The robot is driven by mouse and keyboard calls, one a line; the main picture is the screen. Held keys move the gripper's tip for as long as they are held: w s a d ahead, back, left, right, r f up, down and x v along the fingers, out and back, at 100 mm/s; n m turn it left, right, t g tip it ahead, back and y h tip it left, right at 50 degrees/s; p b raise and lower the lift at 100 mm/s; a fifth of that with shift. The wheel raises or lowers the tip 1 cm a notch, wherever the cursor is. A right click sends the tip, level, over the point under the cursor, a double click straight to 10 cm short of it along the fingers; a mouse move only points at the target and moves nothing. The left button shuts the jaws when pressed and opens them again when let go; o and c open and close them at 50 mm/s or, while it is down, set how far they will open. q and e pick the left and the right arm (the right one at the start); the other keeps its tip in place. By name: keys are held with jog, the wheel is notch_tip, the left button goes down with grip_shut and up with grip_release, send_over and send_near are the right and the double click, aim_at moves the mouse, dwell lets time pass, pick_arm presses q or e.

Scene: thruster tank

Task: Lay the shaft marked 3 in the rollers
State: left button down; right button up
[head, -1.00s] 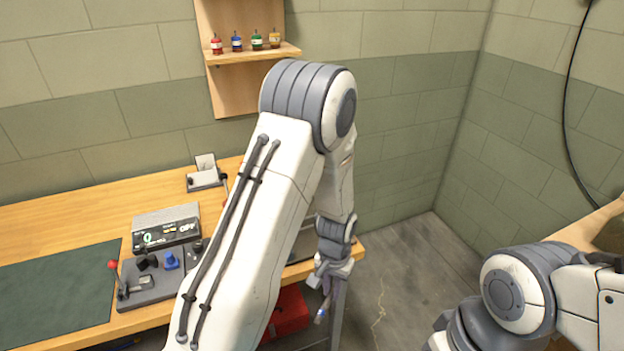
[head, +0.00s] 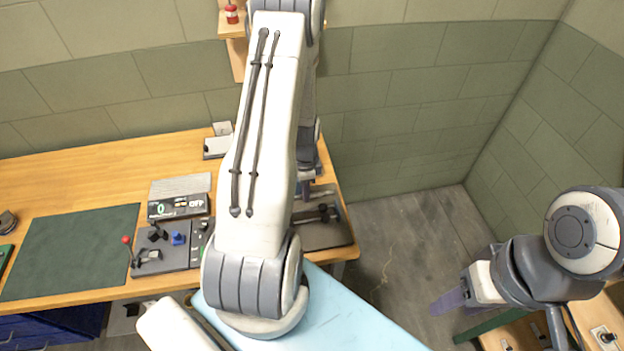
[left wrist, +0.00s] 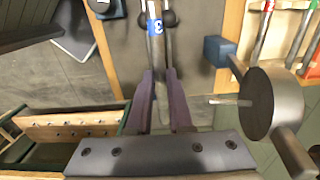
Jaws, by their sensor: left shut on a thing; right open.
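My left gripper (left wrist: 161,78) is shut on a grey metal shaft (left wrist: 155,50) with a blue band marked 3. The shaft runs away from the fingers, toward dark round rollers (left wrist: 170,18) on either side of it in the left wrist view. I cannot tell whether it touches them. In the head view, my left gripper (head: 306,188) is partly hidden by my arm, above a dark roller stand (head: 322,236) at the bench's right end. My right gripper (head: 448,300) is open and empty, low over the floor at the right.
Other shafts with red (left wrist: 265,22) and green bands lie at the upper right of the left wrist view. A dark cylinder (left wrist: 258,105) is below them. The bench (head: 85,180) carries a display unit (head: 178,200), a lever panel (head: 165,245) and a green mat (head: 70,250).

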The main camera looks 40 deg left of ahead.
pick_arm(q)
jog(key=shift+f+b, duration=0.7)
jog(key=shift+f, duration=0.25)
jog(key=shift+f+b, duration=2.55)
jog(key=shift+f, duration=0.65)
jog(key=c, duration=0.7)
grip_release()
jog(key=shift+c, duration=0.2)
notch_tip(320, 180, up, 10)
jog(key=shift+r+b, duration=0.25)
jog(key=shift+b, duration=0.85)
